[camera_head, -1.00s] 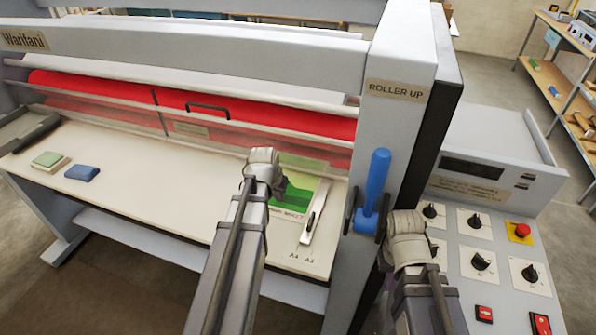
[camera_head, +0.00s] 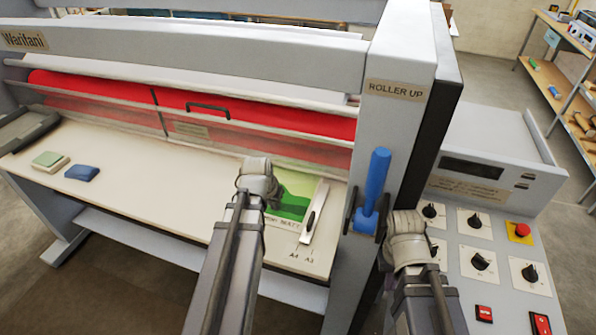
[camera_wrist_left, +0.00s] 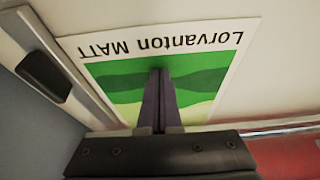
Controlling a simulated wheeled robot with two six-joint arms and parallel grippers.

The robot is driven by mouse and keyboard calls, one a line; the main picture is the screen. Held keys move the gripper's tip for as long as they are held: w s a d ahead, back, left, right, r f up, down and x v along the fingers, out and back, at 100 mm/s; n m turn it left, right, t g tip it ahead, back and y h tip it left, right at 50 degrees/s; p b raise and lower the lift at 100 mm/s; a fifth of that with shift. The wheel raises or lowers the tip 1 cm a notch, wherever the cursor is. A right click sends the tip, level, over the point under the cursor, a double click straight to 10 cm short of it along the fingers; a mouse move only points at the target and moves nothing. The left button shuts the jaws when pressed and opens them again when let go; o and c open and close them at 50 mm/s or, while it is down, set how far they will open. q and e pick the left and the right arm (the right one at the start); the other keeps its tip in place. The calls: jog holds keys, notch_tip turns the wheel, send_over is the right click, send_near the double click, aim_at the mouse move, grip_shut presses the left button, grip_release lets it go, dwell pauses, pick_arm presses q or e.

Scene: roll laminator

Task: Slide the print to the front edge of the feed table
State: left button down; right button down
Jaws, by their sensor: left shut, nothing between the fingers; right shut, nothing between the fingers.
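The print (camera_head: 293,204) is a sheet with green bands and a white strip reading "Lorvanton MATT". It lies flat on the cream feed table (camera_head: 150,195), just left of the side guide (camera_head: 314,212). In the left wrist view the print (camera_wrist_left: 205,72) lies under my left gripper (camera_wrist_left: 160,74), whose fingers are shut with their tips over the green bands; touch is hard to tell. In the head view my left gripper (camera_head: 258,172) covers the print's left part. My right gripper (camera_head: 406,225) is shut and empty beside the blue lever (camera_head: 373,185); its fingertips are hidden.
The red roller (camera_head: 270,122) lies behind the table under a clear guard with a black handle (camera_head: 208,107). Green and blue blocks (camera_head: 82,172) sit at the table's left. A control panel (camera_head: 490,250) stands at the right. The table's middle is clear.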

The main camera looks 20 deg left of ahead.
aim_at(272, 218)
pick_arm(q)
jog(key=shift+s+f, duration=0.1)
jog(key=shift+s, duration=0.6)
jog(key=shift+s+d, duration=0.1)
jog(key=shift+s, duration=1.15)
jog(key=shift+w, duration=0.1)
jog(key=shift+r+p, duration=1.1)
jog(key=shift+w, duration=0.1)
jog(key=shift+r, duration=0.1)
